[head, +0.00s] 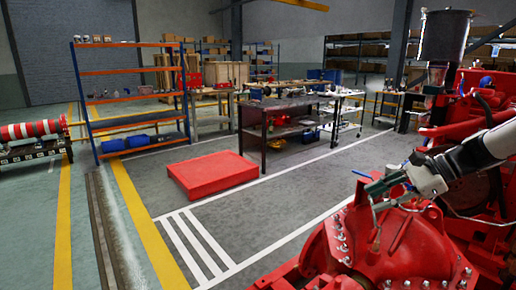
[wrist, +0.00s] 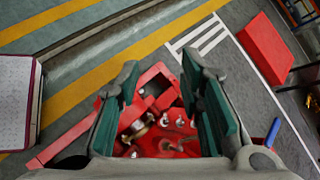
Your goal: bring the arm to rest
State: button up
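My arm (head: 480,150) reaches in from the right of the head view. My gripper (head: 372,190) is above the red pump casing (head: 385,245), close to its upright square-ended part. In the wrist view my gripper (wrist: 165,85) has its two dark green finger pads well apart, with nothing held between them. The bolted red casing (wrist: 160,145) shows below and between the fingers. I cannot tell from these views whether a finger touches the casing.
The red engine (head: 470,110) with a dark cylinder (head: 445,35) stands at the right, close to my arm. A red platform (head: 212,175) lies on the floor. A workbench (head: 290,105) and an orange-blue shelf (head: 130,100) stand behind. The marked floor left of the casing is clear.

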jog(key=s+a+r+n+g+h+p, duration=0.1)
jog(key=s+a+r+n+g+h, duration=0.25)
jog(key=s+a, duration=0.5)
jog(key=s+a+r+n+t+h+p, duration=0.1)
jog(key=s+n, duration=0.5)
jog(key=s, duration=0.7)
jog(key=s+a+r+n+t+h+p, duration=0.1)
jog(key=s+r+n+h+p, duration=0.3)
jog(key=s, duration=0.9)
jog(key=r+n+t+h, duration=0.1)
jog(key=n, duration=0.2)
jog(key=shift+s+a+t, duration=0.2)
jog(key=shift+a+t, duration=0.05)
jog(key=shift+t, duration=0.1)
jog(key=shift+n, duration=0.25)
